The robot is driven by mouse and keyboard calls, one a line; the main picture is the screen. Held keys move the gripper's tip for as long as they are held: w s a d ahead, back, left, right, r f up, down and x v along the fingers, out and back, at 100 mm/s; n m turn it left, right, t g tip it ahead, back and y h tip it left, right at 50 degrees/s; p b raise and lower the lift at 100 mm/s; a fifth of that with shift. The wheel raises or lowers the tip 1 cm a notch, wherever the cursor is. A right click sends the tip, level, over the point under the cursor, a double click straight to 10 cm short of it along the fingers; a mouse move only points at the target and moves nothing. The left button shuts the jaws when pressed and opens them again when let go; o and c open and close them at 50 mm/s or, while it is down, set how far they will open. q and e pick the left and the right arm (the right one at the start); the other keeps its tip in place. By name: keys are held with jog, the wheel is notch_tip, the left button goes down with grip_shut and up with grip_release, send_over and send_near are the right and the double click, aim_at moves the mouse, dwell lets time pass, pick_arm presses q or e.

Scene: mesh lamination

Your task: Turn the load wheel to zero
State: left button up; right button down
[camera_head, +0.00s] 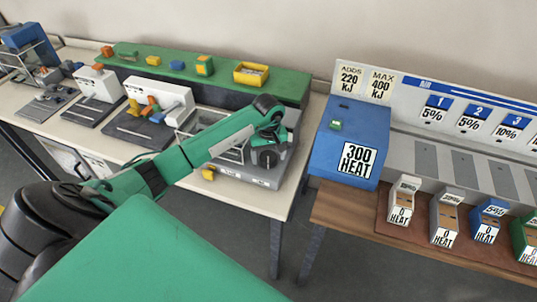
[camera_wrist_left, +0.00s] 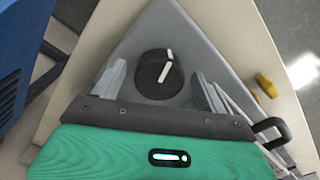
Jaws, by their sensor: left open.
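A round black wheel (camera_wrist_left: 159,74) with a white pointer line shows in the left wrist view, set on a grey panel (camera_wrist_left: 180,25). The white line runs upright, leaning a little. My left gripper (camera_wrist_left: 158,80) is open, with one grey finger on each side of the wheel. A gap shows between the wheel and each finger, so they look apart. In the head view my left arm reaches over the grey machine at the right end of the white bench, and my left gripper (camera_head: 268,140) is there. Any scale around the wheel is not readable. My right gripper is out of view.
A blue box (camera_head: 345,135) marked "300 HEAT" stands right of the machine. Several small "0 HEAT" boxes stand on a brown table (camera_head: 345,215). White presses (camera_head: 160,98) and a green shelf (camera_head: 125,58) are on the white bench. A yellow knob (camera_wrist_left: 267,86) lies right of the wheel.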

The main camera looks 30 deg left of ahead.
pick_arm(q)
jog(key=shift+f, duration=0.45)
jog(key=shift+c, duration=0.4)
